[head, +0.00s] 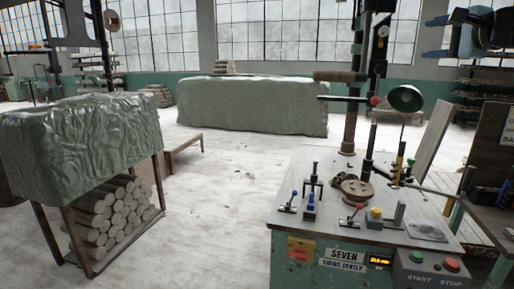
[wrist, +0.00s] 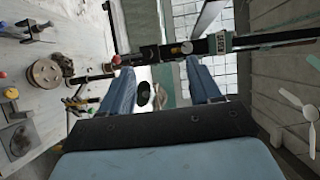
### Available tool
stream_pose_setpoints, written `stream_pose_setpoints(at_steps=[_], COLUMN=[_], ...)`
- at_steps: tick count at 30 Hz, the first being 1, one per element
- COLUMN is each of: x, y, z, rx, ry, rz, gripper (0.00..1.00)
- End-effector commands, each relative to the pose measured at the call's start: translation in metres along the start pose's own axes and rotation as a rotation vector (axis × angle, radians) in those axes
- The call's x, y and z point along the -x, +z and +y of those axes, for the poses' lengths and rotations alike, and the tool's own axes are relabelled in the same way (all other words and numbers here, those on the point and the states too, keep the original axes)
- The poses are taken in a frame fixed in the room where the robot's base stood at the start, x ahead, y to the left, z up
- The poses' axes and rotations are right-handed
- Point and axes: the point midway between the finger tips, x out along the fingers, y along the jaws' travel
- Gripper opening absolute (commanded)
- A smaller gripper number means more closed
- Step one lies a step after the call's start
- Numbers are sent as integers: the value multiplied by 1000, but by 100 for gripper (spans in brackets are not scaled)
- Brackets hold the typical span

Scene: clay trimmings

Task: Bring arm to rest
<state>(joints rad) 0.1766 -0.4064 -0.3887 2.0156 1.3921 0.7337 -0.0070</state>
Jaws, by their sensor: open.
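My gripper (head: 432,37) shows at the upper right of the head view, raised above the machine bench, its two blue fingers pointing left and apart. In the wrist view my gripper (wrist: 160,78) is open, with one blue finger on each side and nothing held between them. Past the fingers are a dark post and a lamp, seen sideways. The rest of my arm is mostly out of view.
A machine bench (head: 340,225) with levers, buttons and a tall drill post (head: 352,100) stands at the right, with a green lamp (head: 405,98). A covered rack (head: 85,135) holding clay rolls (head: 105,215) is at left. A covered block (head: 250,105) stands behind.

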Motion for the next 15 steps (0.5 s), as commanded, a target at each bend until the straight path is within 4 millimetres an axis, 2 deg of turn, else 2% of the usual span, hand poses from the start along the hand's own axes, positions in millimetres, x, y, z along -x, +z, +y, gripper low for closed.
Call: stream_pose_setpoints(at_steps=[8, 11, 15], x=[0, 5, 22], y=[63, 95, 143], z=[52, 84, 138], rx=[172, 279, 477], ry=[162, 252, 404], rz=[-127, -198, -317], gripper=[63, 63, 63])
